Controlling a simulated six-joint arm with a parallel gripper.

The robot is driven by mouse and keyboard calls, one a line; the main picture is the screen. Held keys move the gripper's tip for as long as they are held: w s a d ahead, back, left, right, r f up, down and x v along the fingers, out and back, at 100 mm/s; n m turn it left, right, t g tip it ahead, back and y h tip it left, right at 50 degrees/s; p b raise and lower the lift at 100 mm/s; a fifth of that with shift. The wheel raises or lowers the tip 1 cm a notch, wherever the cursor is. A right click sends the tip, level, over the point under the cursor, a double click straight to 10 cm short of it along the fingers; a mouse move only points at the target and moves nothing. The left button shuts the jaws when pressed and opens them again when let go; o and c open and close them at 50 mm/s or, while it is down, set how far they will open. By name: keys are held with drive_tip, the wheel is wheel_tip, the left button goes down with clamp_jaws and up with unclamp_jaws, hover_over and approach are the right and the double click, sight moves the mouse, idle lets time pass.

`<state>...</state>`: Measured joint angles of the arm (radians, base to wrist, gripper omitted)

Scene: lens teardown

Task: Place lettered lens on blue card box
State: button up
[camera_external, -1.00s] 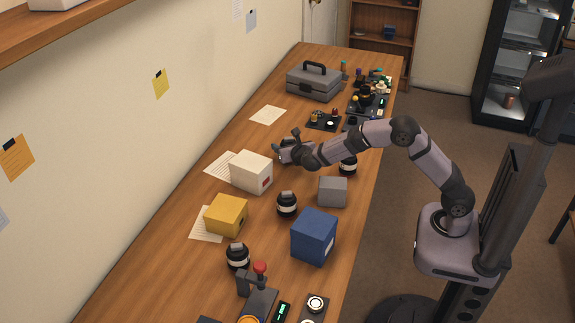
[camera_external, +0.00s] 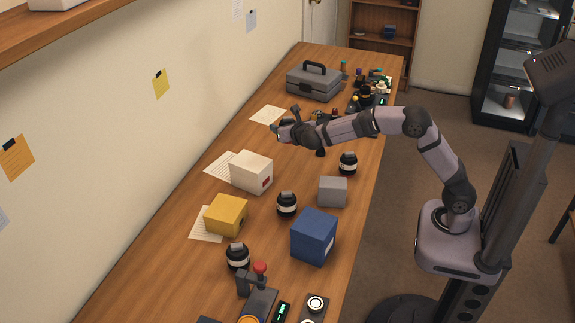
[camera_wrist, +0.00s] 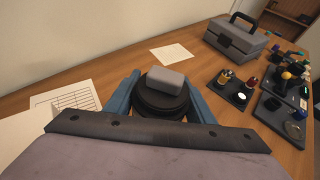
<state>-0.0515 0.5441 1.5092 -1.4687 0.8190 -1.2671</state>
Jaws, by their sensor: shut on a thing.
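My gripper (camera_external: 281,129) is raised over the far left part of the wooden table. In the wrist view its blue fingers (camera_wrist: 161,99) are shut on a round black ringed lens (camera_wrist: 158,104), with a grey rounded block (camera_wrist: 166,79) showing at its upper side. No lettering is readable on it. The blue card box (camera_external: 314,238) stands near the front right of the table, well apart from my gripper, with its top bare. Three black lenses with white bands stand on the table: one (camera_external: 286,205) mid-table, one (camera_external: 238,257) nearer, one (camera_external: 348,163) farther back.
A white box (camera_external: 251,172), a yellow box (camera_external: 226,215) and a grey box (camera_external: 333,191) stand around the middle. A grey toolbox (camera_external: 314,82) and trays of small parts (camera_wrist: 240,88) are at the back. A red-knobbed device (camera_external: 258,293) is at the front.

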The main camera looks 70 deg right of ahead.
drive_tip(key=s+a+r+n+t+y+p, duration=0.1)
drive_tip(key=a+r+n+y+p, duration=0.2)
drive_tip(key=a, duration=1)
drive_tip(key=s+a+r+n+t+y+p, duration=0.25)
drive_tip(key=a+r, duration=0.25)
drive_tip(key=a, duration=0.8)
drive_tip(key=a+r+n+t+y+p, duration=0.1)
drive_tip(key=a+r+n+y+p, duration=0.2)
drive_tip(key=a, duration=0.9)
drive_tip(key=s+a+r+p, duration=0.3)
drive_tip(key=s+a, duration=0.8)
drive_tip(key=m+g+h, duration=0.2)
drive_tip(key=m+h, duration=0.3)
hover_over(305, 216)
drive_tip(key=f, duration=0.2)
drive_tip(key=shift+t, duration=0.25)
drive_tip(key=shift+f+p, duration=0.5)
drive_tip(key=shift+f, duration=4.3)
drive_tip(key=shift+f, duration=0.35)
